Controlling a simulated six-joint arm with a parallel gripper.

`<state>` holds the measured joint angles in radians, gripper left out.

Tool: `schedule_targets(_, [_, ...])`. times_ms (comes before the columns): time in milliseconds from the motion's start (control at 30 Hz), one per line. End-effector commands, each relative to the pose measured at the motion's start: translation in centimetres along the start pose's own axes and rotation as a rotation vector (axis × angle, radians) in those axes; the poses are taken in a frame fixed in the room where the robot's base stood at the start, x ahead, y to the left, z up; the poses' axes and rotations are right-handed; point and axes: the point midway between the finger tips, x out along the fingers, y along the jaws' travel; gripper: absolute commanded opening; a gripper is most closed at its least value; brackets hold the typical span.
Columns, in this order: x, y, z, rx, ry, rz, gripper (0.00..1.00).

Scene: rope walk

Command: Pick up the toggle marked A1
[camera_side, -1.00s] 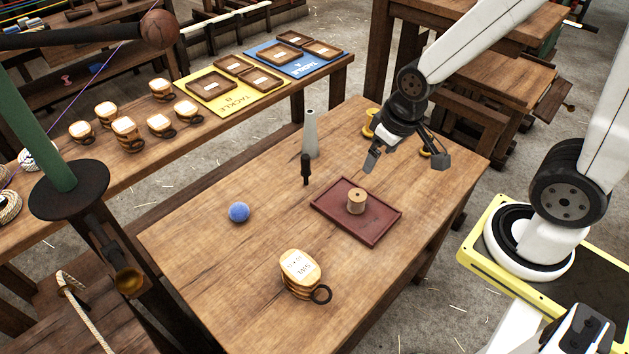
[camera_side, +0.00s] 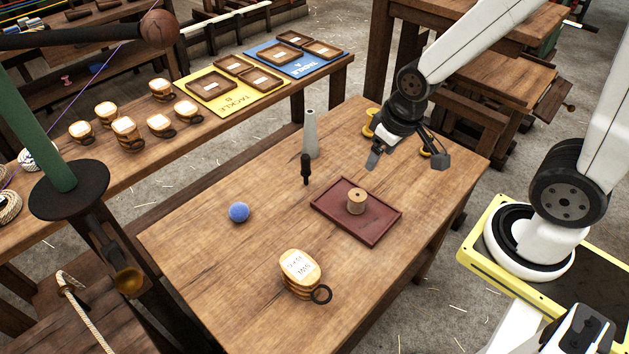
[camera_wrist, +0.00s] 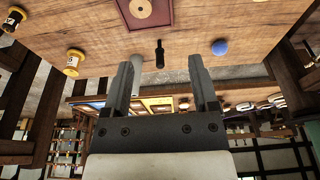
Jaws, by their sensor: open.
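My gripper (camera_side: 406,160) is open and empty, held above the far right part of the workbench. Its two fingers also show in the wrist view (camera_wrist: 161,62). I cannot read A1 on either.
Behind are tackle mats, blue (camera_side: 317,68) and yellow (camera_side: 215,103).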

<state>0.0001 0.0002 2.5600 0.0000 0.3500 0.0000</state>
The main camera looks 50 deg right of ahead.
Motion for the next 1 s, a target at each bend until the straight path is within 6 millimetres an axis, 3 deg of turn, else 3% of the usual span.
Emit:
schedule_targets(267, [0.5,0.5,-0.2,-0.034,-0.030,0.016,0.76])
schedule_targets(467, [2.0,2.4,-0.6,-0.134,-0.125,0.063,0.76])
schedule_targets(1000, [8.5,12.3,-1.8,-0.551,-0.527,0.259,0.76])
